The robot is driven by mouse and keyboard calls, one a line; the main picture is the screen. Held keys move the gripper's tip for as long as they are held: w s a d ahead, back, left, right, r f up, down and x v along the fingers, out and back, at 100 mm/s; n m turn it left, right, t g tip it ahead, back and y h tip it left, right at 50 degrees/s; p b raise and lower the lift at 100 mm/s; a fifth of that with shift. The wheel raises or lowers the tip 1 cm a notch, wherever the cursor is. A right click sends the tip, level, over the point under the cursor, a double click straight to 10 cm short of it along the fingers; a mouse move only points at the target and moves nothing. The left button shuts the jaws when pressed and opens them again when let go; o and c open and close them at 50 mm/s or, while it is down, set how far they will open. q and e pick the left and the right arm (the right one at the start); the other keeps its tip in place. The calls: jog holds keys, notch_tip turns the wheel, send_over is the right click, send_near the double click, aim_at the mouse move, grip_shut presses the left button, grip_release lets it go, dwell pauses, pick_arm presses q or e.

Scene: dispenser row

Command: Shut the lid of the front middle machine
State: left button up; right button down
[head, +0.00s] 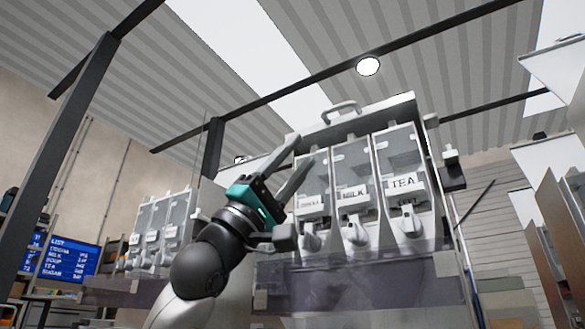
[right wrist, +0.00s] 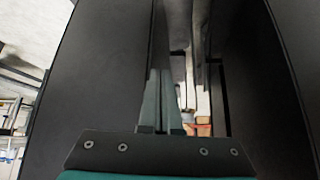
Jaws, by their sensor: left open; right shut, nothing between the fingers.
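The front row of dispensers has three tall units side by side. The middle one, labelled MILK (head: 352,194), stands between a unit with a partly covered label and the TEA unit (head: 405,184). A light bar with a raised handle (head: 341,110) runs along the top of the row; I cannot tell whether the middle lid is open or shut. My left gripper (head: 304,151) is open and empty, its fingers pointing up and right in front of the left unit, left of MILK. My right gripper (right wrist: 161,75) is shut and empty; it shows only in the right wrist view, near dark surfaces.
A second dispenser row (head: 158,230) stands further back at left. A see-through purplish panel (head: 370,290) crosses in front of the front row's base. A dark slanted post (head: 60,130) rises at left. A blue list screen (head: 72,259) hangs behind.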

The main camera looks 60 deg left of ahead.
jog(key=shift+w+a+t+y+b, duration=0.35)
jog(key=shift+w+a+t, duration=0.3)
jog(key=shift+a, duration=0.25)
jog(key=shift+d, duration=0.1)
